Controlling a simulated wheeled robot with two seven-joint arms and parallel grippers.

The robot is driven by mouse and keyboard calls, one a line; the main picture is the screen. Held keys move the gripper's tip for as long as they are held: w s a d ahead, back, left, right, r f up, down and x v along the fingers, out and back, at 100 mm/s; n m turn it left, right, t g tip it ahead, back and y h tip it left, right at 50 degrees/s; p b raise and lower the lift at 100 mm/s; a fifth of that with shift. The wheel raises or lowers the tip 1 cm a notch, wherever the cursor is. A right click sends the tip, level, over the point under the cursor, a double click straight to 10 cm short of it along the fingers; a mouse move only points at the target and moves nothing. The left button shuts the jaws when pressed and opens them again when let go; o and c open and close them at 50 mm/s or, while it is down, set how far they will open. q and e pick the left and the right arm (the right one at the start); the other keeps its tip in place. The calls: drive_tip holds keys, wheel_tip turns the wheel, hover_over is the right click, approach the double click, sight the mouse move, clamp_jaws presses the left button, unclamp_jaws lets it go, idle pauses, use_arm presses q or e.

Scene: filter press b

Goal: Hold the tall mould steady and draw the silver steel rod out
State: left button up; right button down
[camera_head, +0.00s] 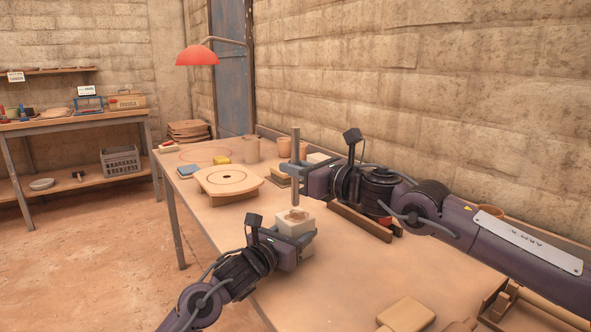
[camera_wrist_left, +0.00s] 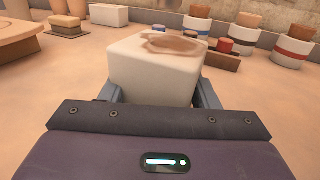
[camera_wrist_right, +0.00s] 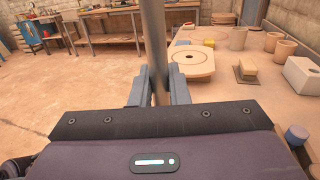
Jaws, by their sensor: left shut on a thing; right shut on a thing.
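The tall mould (camera_head: 296,228), a pale block with a brown patch on top, stands on the workbench. My left gripper (camera_head: 299,245) is shut on its sides, and the mould also fills the middle of the left wrist view (camera_wrist_left: 155,75). The silver steel rod (camera_head: 295,142) is upright in my right gripper (camera_head: 301,172), which is shut on it above the mould. The rod also shows between the fingers in the right wrist view (camera_wrist_right: 153,40). Its lower end appears just above the mould's top in the head view. No rod stands in the mould in the left wrist view.
A round-ended board (camera_head: 229,181) lies left of the rod, with a blue block (camera_head: 187,171) and yellow block (camera_head: 222,160) beyond. A wooden rail (camera_head: 362,221) lies under my right arm. A tan block (camera_head: 406,314) is at the front. The bench between is clear.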

drive_tip(key=shift+r, duration=0.1)
drive_tip(key=shift+r, duration=0.45)
use_arm(q)
drive_tip(key=o, duration=1.3)
